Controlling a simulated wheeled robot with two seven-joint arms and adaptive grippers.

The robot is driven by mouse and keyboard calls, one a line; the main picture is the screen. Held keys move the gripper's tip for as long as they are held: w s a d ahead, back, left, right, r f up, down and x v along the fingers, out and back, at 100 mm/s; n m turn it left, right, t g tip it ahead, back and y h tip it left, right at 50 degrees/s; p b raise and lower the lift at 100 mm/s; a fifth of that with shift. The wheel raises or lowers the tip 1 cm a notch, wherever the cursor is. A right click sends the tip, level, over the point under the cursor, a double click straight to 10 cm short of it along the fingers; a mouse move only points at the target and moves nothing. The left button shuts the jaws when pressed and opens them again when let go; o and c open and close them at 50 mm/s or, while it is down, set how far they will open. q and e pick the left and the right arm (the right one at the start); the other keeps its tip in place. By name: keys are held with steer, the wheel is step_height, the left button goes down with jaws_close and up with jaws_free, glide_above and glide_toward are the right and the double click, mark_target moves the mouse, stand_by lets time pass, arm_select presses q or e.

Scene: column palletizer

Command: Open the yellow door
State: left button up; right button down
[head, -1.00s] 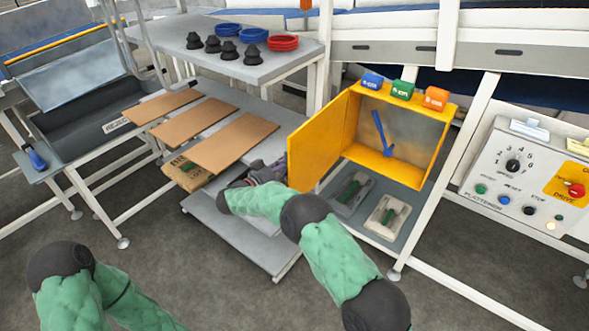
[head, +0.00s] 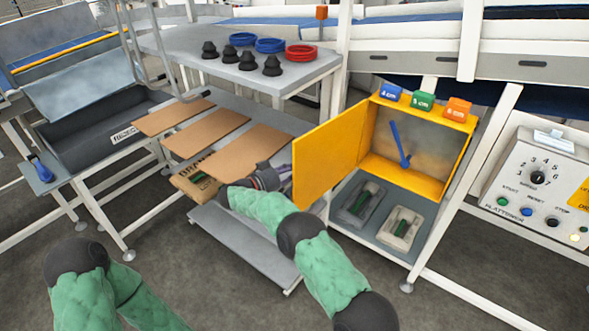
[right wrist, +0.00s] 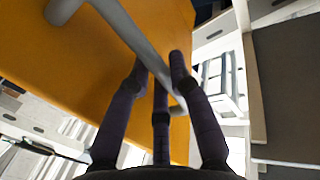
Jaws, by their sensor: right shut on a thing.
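The yellow door (head: 330,153) stands swung open to the left of its yellow cabinet (head: 461,160). The cabinet's interior shows, with a blue tool (head: 399,143) inside. My right gripper (head: 280,178) is at the door's outer left face, its fingertips partly hidden. In the right wrist view the yellow door (right wrist: 90,75) fills the upper left, with a grey bar handle (right wrist: 125,28) across it. My right gripper's dark fingers (right wrist: 160,75) are shut on the handle. My left arm shows at lower left in the head view, but its gripper is out of frame.
Brown boards (head: 207,134) lie on the table left of the door. A shelf (head: 220,68) above holds black cones and coloured rings. Blue, green and orange blocks (head: 424,101) sit on the cabinet. Grey trays (head: 401,229) lie below it. A control panel (head: 540,190) stands at right.

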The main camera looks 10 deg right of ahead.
steer(key=c, duration=1.4)
jaws_free()
steer(key=v, duration=1.2)
steer(key=shift+f, duration=0.1)
